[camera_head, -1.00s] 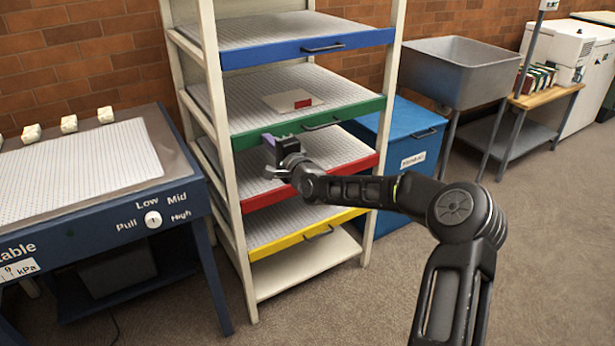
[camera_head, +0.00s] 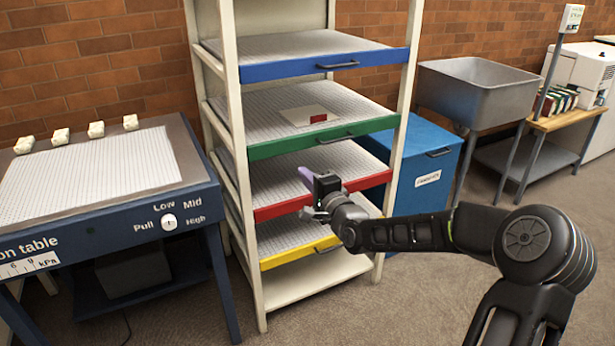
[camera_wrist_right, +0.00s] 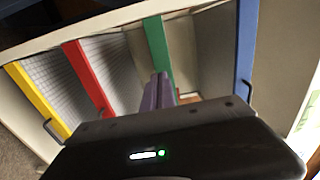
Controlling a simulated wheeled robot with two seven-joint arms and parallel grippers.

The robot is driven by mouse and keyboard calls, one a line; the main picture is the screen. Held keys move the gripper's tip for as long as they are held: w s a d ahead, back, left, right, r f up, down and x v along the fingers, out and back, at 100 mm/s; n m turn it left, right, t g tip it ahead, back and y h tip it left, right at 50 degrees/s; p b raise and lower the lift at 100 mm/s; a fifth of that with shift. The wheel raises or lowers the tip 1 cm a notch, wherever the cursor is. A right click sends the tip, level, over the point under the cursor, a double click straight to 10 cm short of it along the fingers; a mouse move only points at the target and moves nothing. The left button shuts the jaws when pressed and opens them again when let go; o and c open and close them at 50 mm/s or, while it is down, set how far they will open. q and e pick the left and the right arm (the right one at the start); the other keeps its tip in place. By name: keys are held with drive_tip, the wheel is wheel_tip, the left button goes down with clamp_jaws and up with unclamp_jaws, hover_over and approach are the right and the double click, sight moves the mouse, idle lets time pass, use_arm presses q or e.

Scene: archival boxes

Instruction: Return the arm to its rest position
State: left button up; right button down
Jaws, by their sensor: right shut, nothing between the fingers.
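My right arm comes in from the lower right in the head view. Its gripper (camera_head: 306,176) is in front of the shelf rack, at about the height of the red-fronted shelf (camera_head: 270,212). The purple fingers are together and empty, and they also show in the wrist view (camera_wrist_right: 157,92). The fingers point toward the rack and appear clear of the shelves. My left gripper is not in view.
The rack has blue (camera_head: 310,68), green (camera_head: 320,138) and yellow (camera_head: 285,256) fronted shelves. A pale sheet with a red patch (camera_head: 308,116) lies on the green shelf. A suction table (camera_head: 100,210) stands left. A blue bin (camera_head: 430,180) and sink (camera_head: 482,92) stand right.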

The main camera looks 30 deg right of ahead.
drive_tip(key=shift+s, duration=0.35)
idle(0.3)
